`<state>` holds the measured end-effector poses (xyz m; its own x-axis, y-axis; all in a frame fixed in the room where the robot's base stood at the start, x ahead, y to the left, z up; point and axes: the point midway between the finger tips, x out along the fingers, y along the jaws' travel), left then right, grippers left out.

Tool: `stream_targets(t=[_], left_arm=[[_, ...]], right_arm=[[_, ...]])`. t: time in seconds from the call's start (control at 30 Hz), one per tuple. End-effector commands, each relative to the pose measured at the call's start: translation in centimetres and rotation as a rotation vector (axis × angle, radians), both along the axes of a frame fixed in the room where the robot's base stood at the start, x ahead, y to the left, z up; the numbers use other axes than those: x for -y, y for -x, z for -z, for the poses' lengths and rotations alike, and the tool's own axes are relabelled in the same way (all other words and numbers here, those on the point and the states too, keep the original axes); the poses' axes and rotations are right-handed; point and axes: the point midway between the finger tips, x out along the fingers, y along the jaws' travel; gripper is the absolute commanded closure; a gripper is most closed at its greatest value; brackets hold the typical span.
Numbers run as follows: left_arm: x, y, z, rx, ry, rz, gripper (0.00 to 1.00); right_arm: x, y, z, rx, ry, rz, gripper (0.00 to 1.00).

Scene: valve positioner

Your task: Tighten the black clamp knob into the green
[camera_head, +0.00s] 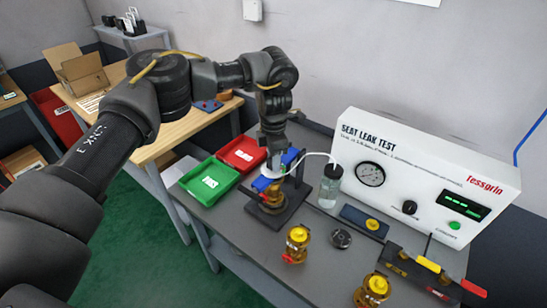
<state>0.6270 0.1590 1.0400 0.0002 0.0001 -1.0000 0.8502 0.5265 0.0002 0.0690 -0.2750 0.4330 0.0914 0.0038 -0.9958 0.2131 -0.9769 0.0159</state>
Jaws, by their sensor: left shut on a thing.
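My left arm comes in from the left, and my left gripper (273,168) points down over the clamp fixture at the middle of the bench. The gripper is shut on what appears to be the black clamp knob, which the gripper and wrist mostly hide. Below it, a brass valve (272,197) stands on the fixture's black base (290,211), with blue parts (262,184) beside the gripper. The green mark is too small or hidden to read. My right gripper is not in view.
A green tray (209,181) and red tray (242,154) lie left of the fixture. A bottle (329,188) with a white tube stands close right. The white leak tester (425,178) is behind. Brass valves (296,243) (373,290) and a black disc (341,238) occupy the front.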

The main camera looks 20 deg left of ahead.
Motion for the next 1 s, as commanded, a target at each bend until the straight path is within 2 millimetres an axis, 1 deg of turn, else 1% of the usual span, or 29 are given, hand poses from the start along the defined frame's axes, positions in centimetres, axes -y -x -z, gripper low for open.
stream_targets(t=[0.3,0.33,0.5,0.73,0.83,0.93,1.0], left_arm=[[0.0,0.0,0.0,-0.001,-0.001,0.0,0.84],[0.0,0.0,0.0,-0.001,-0.001,0.0,0.6],[0.0,0.0,0.0,-0.001,-0.001,0.0,0.4],[0.0,0.0,0.0,0.0,0.0,-0.001,0.4],[0.0,0.0,-0.3,0.001,-0.001,0.0,0.4],[0.0,-0.1,-1.5,0.003,-0.001,0.0,0.4],[0.0,-0.1,-2.7,0.005,0.0,0.001,0.4]], right_arm=[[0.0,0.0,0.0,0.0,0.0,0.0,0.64],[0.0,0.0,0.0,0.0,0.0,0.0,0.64],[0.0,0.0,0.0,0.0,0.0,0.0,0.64],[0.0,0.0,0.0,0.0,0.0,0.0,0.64],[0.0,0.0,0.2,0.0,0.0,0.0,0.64],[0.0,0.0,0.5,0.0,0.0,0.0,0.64],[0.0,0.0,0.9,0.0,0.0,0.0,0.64]])
